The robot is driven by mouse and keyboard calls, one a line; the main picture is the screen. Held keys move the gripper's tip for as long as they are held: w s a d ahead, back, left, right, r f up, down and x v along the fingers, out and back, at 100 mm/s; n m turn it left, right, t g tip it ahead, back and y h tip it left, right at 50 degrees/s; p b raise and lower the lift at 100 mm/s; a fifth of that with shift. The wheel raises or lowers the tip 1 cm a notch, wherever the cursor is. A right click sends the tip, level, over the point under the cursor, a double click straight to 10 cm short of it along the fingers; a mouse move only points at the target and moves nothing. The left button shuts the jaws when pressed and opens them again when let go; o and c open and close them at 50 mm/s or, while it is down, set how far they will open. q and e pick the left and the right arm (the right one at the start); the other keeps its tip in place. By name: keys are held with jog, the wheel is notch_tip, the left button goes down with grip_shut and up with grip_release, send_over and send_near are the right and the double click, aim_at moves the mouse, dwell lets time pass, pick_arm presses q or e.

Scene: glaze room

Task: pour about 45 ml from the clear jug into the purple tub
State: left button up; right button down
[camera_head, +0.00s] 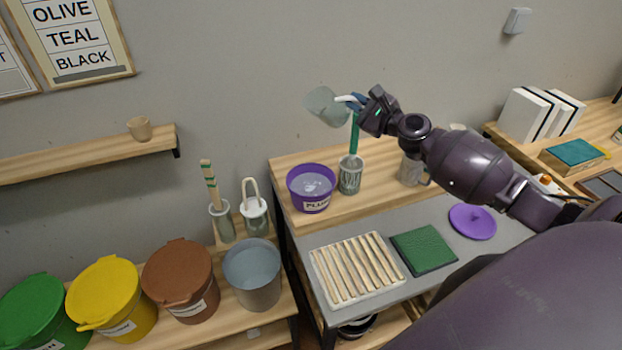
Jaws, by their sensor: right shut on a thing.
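The clear jug (326,106) is in the air above and slightly right of the purple tub, clear of it and tilted, with its mouth toward the left. My right gripper (357,101) is shut on the jug's pale handle. No stream shows between jug and tub, and I cannot make out the liquid level in the jug. The purple tub (310,203), labelled PLUM, stands open on the wooden shelf with pale lilac contents inside. My left gripper is not in view.
A patterned cup (350,178) with a green-handled tool stands right beside the tub. A clear mug (411,171) is further right. A purple lid (472,222), green mat (424,249) and slatted rack (356,268) lie on the grey top. Lidded buckets stand lower left.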

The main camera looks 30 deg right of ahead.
dwell(0.3)
jog(key=shift+d+r+m, duration=0.2)
jog(key=shift+m, duration=0.6)
jog(key=shift+w+d+r+m, duration=0.15)
jog(key=shift+d+r+m, duration=0.25)
jog(key=shift+r+m, duration=0.35)
jog(key=shift+d+r+m, duration=0.2)
jog(key=shift+d+m, duration=0.1)
jog(key=shift+m, duration=0.15)
jog(key=shift+w+d+r+m, duration=0.1)
jog(key=shift+d+m, duration=0.3)
jog(key=shift+m, duration=0.45)
jog(key=shift+w+d+f+m, duration=0.15)
jog(key=shift+d+m, duration=0.25)
jog(key=shift+m, duration=0.5)
jog(key=shift+w+d+r+m, duration=0.15)
jog(key=shift+d+m, duration=0.25)
jog(key=shift+m, duration=0.45)
